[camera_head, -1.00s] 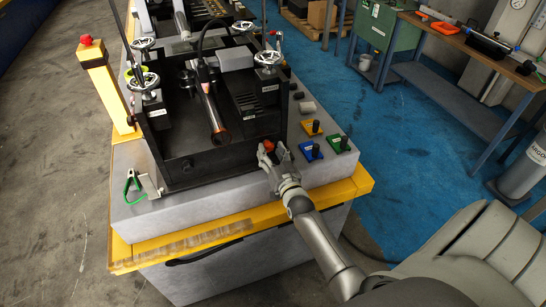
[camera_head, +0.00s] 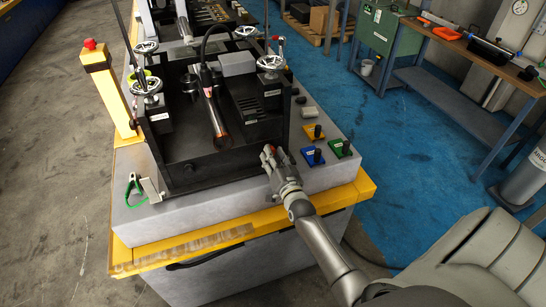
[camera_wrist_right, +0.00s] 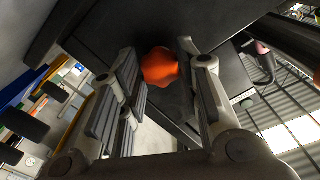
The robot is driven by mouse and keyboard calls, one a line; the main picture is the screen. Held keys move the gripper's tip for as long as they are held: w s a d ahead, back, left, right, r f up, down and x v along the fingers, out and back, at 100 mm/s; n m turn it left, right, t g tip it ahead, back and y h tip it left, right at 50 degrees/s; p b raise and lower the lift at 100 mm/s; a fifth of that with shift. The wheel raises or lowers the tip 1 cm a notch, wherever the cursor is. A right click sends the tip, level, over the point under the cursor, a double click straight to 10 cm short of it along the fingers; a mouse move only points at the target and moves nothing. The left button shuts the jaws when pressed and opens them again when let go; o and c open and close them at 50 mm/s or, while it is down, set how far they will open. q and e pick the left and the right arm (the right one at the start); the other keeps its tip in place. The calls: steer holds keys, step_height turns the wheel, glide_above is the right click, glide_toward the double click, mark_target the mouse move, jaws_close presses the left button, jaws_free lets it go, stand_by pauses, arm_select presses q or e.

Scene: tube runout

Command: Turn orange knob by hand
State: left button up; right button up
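The orange knob (camera_wrist_right: 160,66) is a lobed knob on the side of the black machine frame (camera_wrist_right: 110,22). In the right wrist view it sits in the gap between the fingertips of my right gripper (camera_wrist_right: 160,75), with space visible beside it. The fingers look spread apart, and I cannot tell if either touches the knob. In the head view my right gripper (camera_head: 274,155) is at the machine's near right corner, and its fingers mostly hide the knob. My left gripper is not in view.
Blue (camera_head: 312,156), green (camera_head: 340,147) and yellow (camera_head: 315,132) switch plates stand on the grey base, right of my right gripper. A green-handled clamp (camera_head: 135,190) is at the base's left corner. A yellow ledge (camera_head: 225,236) runs along the near edge.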

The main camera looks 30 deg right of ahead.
steer(key=shift+o, duration=1.4)
steer(key=shift+s+a+r+p, duration=0.1)
steer(key=shift+s+a+p, duration=0.05)
steer(key=shift+s+p, duration=0.4)
steer(key=p+v, duration=0.2)
steer(key=v, duration=0.3)
